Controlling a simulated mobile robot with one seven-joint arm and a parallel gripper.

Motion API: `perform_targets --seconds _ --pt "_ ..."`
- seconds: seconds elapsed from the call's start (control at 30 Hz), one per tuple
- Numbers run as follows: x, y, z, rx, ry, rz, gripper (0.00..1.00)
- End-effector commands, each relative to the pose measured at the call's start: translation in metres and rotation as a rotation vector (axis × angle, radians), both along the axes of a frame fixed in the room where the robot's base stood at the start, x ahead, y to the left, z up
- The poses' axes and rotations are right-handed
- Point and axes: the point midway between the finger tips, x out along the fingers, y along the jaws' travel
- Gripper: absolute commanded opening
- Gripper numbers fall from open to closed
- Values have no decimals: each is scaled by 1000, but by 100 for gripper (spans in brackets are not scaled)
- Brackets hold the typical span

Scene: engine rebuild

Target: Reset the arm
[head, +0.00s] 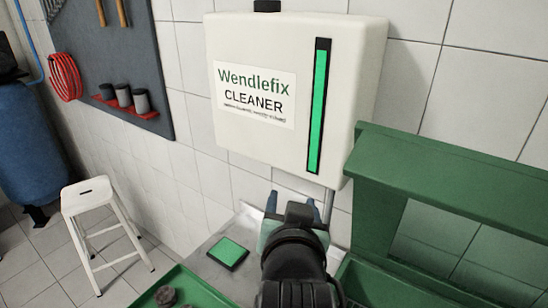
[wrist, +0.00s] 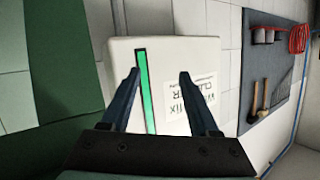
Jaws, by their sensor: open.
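My gripper (head: 292,205) is raised in front of the wall, below the white Wendlefix cleaner box (head: 290,130) in the head view. My dark arm reaches up to it from the bottom of that view and hides part of what is behind. In the wrist view the two dark fingers of my gripper (wrist: 158,75) are spread apart with nothing between them. The cleaner box (wrist: 122,58) shows beyond them, upside down, with its green level strip. How far the fingers are from the box I cannot tell.
A green metal frame (head: 440,160) stands close on the right. A green tray (head: 195,285) with dark round parts lies at lower left, near a green-topped pad (head: 228,253). A white stool (head: 90,197) and a blue tank (head: 28,145) stand left. A tool board (head: 110,50) hangs behind.

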Motion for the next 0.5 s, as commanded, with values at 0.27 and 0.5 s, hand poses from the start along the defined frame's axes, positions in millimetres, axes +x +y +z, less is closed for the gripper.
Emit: perform_targets --seconds 0.27,0.5 --pt "-43 29 208 -227 -633 53 61" --pt "-115 28 314 -239 -1028 7 61"
